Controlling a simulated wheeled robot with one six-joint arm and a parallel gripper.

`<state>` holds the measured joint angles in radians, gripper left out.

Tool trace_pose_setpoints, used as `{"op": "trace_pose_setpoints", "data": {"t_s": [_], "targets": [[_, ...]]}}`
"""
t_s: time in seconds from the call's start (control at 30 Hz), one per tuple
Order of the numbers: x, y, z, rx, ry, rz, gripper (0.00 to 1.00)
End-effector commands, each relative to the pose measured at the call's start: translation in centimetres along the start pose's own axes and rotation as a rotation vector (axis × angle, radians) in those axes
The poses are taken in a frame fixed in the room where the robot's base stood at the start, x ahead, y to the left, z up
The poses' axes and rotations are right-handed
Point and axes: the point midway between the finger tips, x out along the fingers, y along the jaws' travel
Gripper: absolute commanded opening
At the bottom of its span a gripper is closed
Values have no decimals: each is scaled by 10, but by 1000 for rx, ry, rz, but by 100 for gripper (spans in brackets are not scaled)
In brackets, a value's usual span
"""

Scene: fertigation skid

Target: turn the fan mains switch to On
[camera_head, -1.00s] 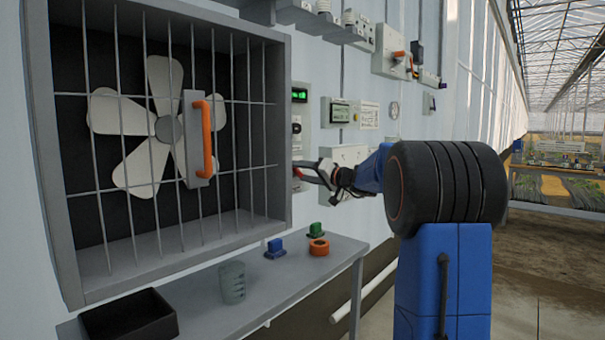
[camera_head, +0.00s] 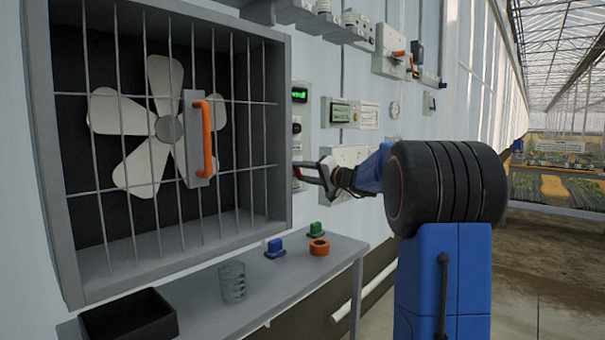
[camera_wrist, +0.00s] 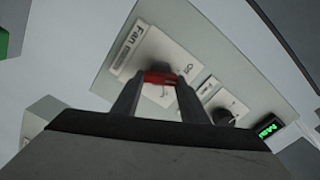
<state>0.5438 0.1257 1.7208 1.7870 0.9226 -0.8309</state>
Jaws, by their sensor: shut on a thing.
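The fan mains switch has a red handle (camera_wrist: 160,77) on a pale panel (camera_wrist: 205,55) labelled "Fan". My gripper (camera_wrist: 158,84) is shut on the red handle, with one dark finger on each side of it. In the head view my gripper (camera_head: 312,173) reaches the wall panel just right of the fan cage and hides most of the switch. Small lettering beside the handle is partly covered, so I cannot tell surely which mark the handle points to.
A black knob (camera_wrist: 222,116) and a green-lit display (camera_wrist: 267,130) sit on the same panel. The fan cage (camera_head: 282,120) with an orange handle (camera_head: 207,138) stands close left. Below, a grey bench (camera_head: 345,247) carries a cup, a black bin and small coloured parts.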

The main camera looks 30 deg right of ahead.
Motion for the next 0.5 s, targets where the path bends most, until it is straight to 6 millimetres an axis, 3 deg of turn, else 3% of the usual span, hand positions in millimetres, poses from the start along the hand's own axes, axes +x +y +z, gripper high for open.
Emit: {"op": "trace_pose_setpoints", "data": {"t_s": [0.5], "targets": [[0,4,0,490,1,1,17]]}}
